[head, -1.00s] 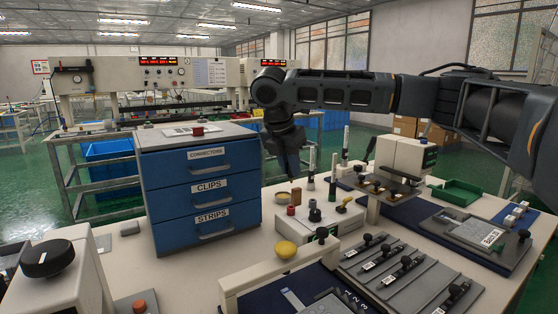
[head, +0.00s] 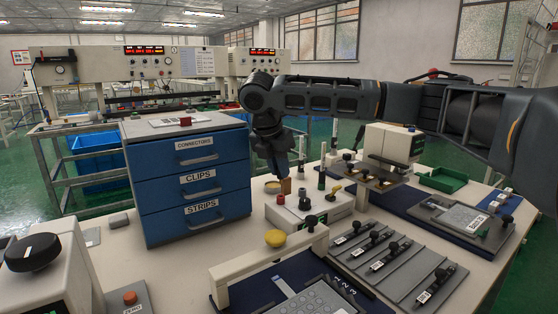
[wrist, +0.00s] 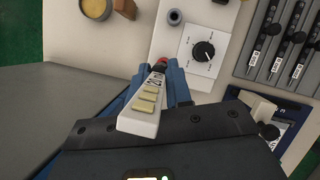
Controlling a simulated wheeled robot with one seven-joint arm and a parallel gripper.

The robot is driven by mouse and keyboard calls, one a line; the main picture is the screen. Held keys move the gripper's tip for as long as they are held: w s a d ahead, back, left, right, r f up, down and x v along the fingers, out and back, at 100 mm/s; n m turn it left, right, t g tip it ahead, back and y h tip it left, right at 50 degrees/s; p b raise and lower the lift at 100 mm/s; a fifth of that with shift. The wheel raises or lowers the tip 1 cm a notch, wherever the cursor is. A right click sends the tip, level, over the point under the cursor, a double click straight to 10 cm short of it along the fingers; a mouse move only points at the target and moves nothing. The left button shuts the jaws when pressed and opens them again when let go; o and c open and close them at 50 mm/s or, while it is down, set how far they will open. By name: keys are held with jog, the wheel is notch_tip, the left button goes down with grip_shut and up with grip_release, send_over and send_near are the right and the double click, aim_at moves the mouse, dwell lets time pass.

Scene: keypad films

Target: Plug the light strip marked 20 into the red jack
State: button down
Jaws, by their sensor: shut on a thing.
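My gripper (wrist: 155,88) is shut on a white light strip (wrist: 139,118) with yellow pads. A black marking near the strip's far end looks like a 20, partly unclear. In the wrist view, that end lies right by the red jack (wrist: 163,60), overlapping it in the picture; I cannot tell whether it has entered. In the head view, my gripper (head: 276,172) points down just above the red jack (head: 280,198) on the white keypad box (head: 335,213). The strip is not clear there.
A brown block (head: 285,186) stands behind the red jack. The blue drawer cabinet (head: 190,185) is to the left; grey trays with dark strips (head: 395,255) are to the right.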

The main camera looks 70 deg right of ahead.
aim_at(279, 197)
jog(key=shift+f, duration=1.1)
jog(key=shift+p, duration=1.2)
dwell(1.0)
jog(key=shift+f, duration=1.5)
jog(key=c, duration=1)
grip_release()
jog(key=shift+o, duration=0.2)
jog(key=shift+r, duration=0.1)
jog(key=v, duration=0.7)
jog(key=shift+r, duration=0.35)
